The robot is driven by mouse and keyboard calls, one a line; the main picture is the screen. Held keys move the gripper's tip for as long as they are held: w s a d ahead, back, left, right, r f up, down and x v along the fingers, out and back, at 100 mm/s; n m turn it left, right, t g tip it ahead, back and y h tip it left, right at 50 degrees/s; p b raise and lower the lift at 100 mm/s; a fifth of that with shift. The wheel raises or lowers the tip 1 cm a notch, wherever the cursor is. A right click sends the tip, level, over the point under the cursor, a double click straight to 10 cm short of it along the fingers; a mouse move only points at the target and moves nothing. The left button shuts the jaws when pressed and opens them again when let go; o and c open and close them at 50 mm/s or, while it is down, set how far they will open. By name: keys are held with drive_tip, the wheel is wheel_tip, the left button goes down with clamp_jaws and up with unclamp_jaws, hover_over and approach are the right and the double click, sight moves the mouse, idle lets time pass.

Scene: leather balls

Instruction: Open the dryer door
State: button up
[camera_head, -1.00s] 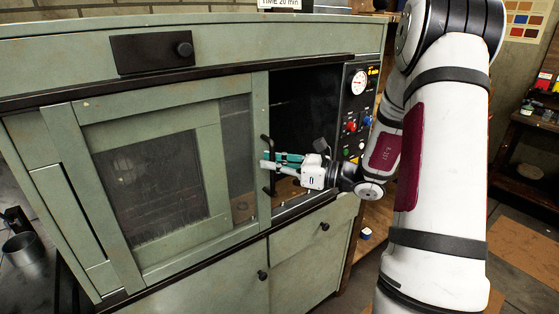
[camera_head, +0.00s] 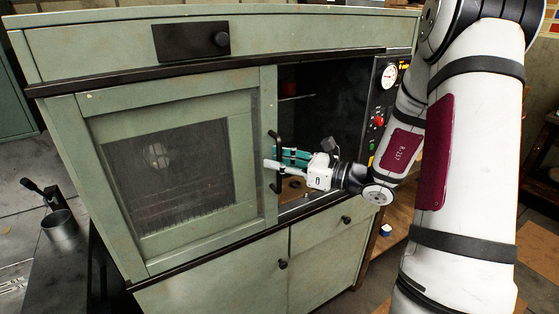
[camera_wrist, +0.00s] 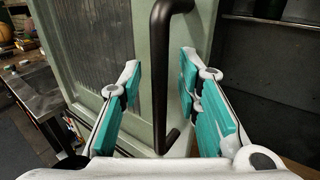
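The dryer is a grey-green cabinet (camera_head: 110,53) with a sliding door whose mesh window panel (camera_head: 165,175) shows in the head view. The door's green edge (camera_head: 267,130) carries a dark upright bar handle (camera_head: 276,165). To its right the dryer's dark inside (camera_head: 325,115) stands open. My gripper (camera_head: 282,159) is at the handle. In the wrist view my gripper (camera_wrist: 158,100) is open, with one teal-padded finger on each side of the handle (camera_wrist: 159,85). I cannot tell whether a pad touches the bar.
A control panel (camera_head: 383,105) with a gauge and buttons is right of the opening. Drawers and a lower cupboard (camera_head: 215,280) with dark knobs are below. A metal cup (camera_head: 60,228) stands on a dark surface at the left.

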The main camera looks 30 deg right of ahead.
drive_tip(key=v, duration=1.2)
idle(0.5)
drive_tip(key=s+a+r+n+g, duration=0.1)
drive_tip(key=s+a+n+g, duration=0.3)
drive_tip(key=a, duration=0.3)
drive_tip(key=s+a+r+n+g+h, duration=0.1)
drive_tip(key=s+a+n+g, duration=0.1)
drive_tip(key=a+n+g, duration=0.3)
drive_tip(key=s+a+r+n+g, duration=0.1)
drive_tip(key=s+a+n+g, duration=0.25)
drive_tip(key=a+n, duration=0.4)
drive_tip(key=s+d+r+n+t+h, duration=0.1)
drive_tip(key=s+r+n+t+h, duration=0.2)
drive_tip(key=n+h, duration=0.6)
drive_tip(key=s+r+n, duration=0.2)
drive_tip(key=s+n, duration=0.1)
drive_tip(key=shift+d+r+h, duration=0.2)
drive_tip(key=shift+r+h, duration=0.1)
